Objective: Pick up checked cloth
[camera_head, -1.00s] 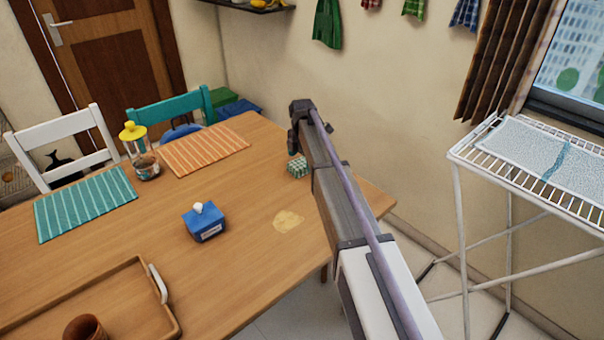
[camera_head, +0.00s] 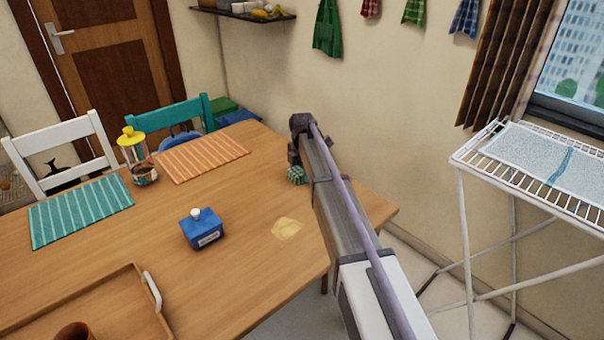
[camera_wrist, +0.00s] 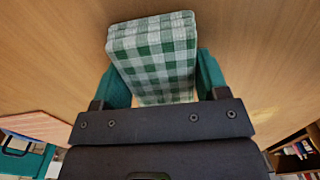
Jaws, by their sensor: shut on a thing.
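The checked cloth (camera_wrist: 155,62) is a folded green and white stack. In the wrist view it sits between the two fingers of my gripper (camera_wrist: 157,85), which is shut on it. In the head view the cloth (camera_head: 296,175) shows as a small green checked block at the table's far right part, just beside the arm's end. My gripper (camera_head: 295,155) is mostly hidden behind my own arm there. Whether the cloth touches the table cannot be told.
The wooden table (camera_head: 250,200) holds a blue box (camera_head: 201,229), a pale stain (camera_head: 287,228), a jar with yellow lid (camera_head: 137,157), an orange striped mat (camera_head: 203,157), a teal mat (camera_head: 81,209) and a tray (camera_head: 150,318). A drying rack (camera_head: 470,162) stands right.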

